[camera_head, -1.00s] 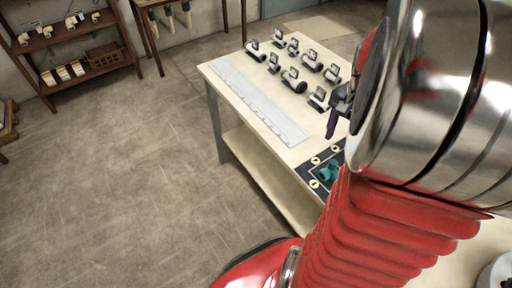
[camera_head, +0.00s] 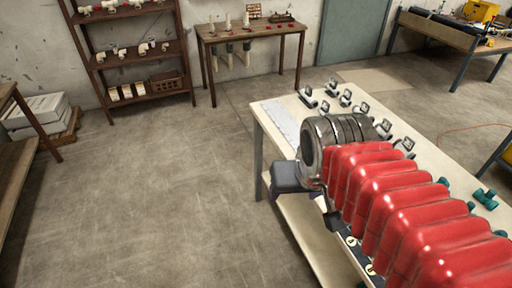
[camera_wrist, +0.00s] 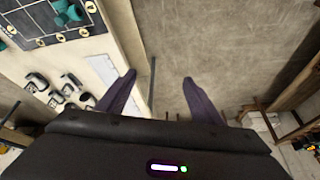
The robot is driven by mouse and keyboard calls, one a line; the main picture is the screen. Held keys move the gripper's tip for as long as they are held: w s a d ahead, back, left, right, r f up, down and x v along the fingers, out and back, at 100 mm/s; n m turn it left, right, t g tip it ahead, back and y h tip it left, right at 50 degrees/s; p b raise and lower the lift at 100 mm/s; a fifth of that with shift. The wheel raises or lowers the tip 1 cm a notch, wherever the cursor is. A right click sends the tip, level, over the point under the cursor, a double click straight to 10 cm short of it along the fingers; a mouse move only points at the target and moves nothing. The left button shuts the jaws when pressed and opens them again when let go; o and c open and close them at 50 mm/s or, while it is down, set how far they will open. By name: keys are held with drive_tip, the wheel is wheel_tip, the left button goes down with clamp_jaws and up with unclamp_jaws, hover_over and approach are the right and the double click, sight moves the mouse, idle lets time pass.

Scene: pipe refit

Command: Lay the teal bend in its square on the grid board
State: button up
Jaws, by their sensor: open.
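The dark grid board (camera_wrist: 40,35) lies on the pale table at the upper left of the wrist view. Only a sliver of the board (camera_head: 352,243) shows past my arm in the head view. Teal pipe pieces (camera_wrist: 68,12) sit on it; I cannot tell which is the bend or whether it lies in its square. My gripper (camera_wrist: 158,80) is open, with two purple fingers apart and nothing between them. It is beside the table's edge, with floor behind it, away from the board. In the head view my arm hides its fingertips.
Several grey pipe fittings (camera_wrist: 70,90) stand on the table near a white strip (camera_wrist: 103,68). More teal fittings (camera_head: 485,198) lie at the table's right in the head view. A shelf (camera_head: 135,50) and a wooden bench (camera_head: 255,38) stand by the wall.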

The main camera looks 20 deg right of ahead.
drive_tip(key=a, duration=0.1)
drive_tip(key=s+a+n, duration=0.1)
drive_tip(key=a+n, duration=0.1)
drive_tip(key=shift+s+a+r+t+y, duration=0.25)
drive_tip(key=shift+a+r+t+y, duration=0.05)
drive_tip(key=shift+a+r+t, duration=0.1)
